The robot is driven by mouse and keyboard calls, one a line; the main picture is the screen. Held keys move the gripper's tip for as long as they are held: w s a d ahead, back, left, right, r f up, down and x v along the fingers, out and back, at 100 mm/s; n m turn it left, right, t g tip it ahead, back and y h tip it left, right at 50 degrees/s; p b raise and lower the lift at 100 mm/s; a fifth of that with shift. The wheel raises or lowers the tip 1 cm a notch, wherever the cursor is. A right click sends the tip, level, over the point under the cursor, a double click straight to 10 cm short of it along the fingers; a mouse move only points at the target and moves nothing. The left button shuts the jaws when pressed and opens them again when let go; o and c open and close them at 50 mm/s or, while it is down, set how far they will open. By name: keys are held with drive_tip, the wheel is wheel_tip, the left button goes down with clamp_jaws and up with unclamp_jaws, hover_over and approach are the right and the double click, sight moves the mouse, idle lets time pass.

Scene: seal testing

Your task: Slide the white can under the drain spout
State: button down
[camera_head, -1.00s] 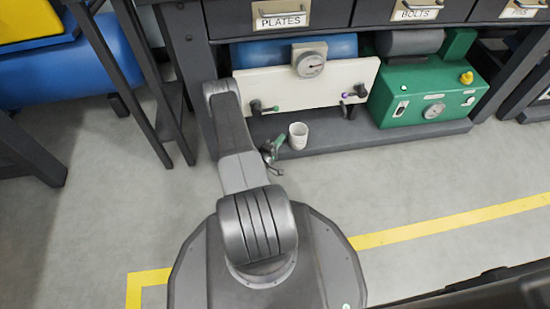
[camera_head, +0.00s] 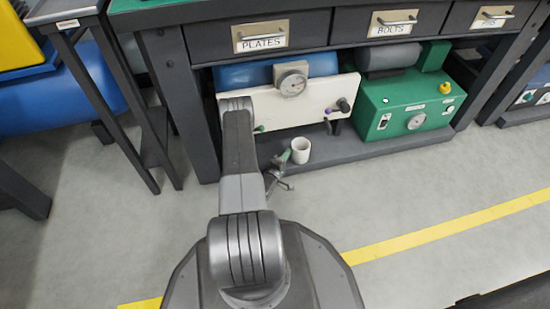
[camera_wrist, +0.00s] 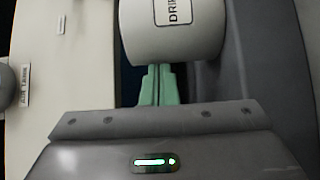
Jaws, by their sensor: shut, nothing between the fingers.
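The white can (camera_head: 300,151) stands upright on the low shelf, in front of the white panel (camera_head: 285,112). In the wrist view the can (camera_wrist: 172,38) fills the top middle, with part of a label reading "DRI". My gripper (camera_head: 286,157) is at the can's left side, its green fingers (camera_wrist: 158,85) shut together and empty. The fingertips meet the can's edge in the wrist view; contact looks likely. A dark spout with a purple-tipped valve (camera_head: 343,105) hangs from the panel's right part, right of the can.
A green machine (camera_head: 405,105) stands on the shelf (camera_head: 380,148) to the right. Drawers (camera_head: 281,32) overhang the shelf. Bench legs stand at the left. The floor in front is clear.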

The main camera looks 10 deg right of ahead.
drive_tip(key=d, duration=1.2)
drive_tip(key=shift+w+d, duration=0.3)
drive_tip(key=shift+w, duration=0.1)
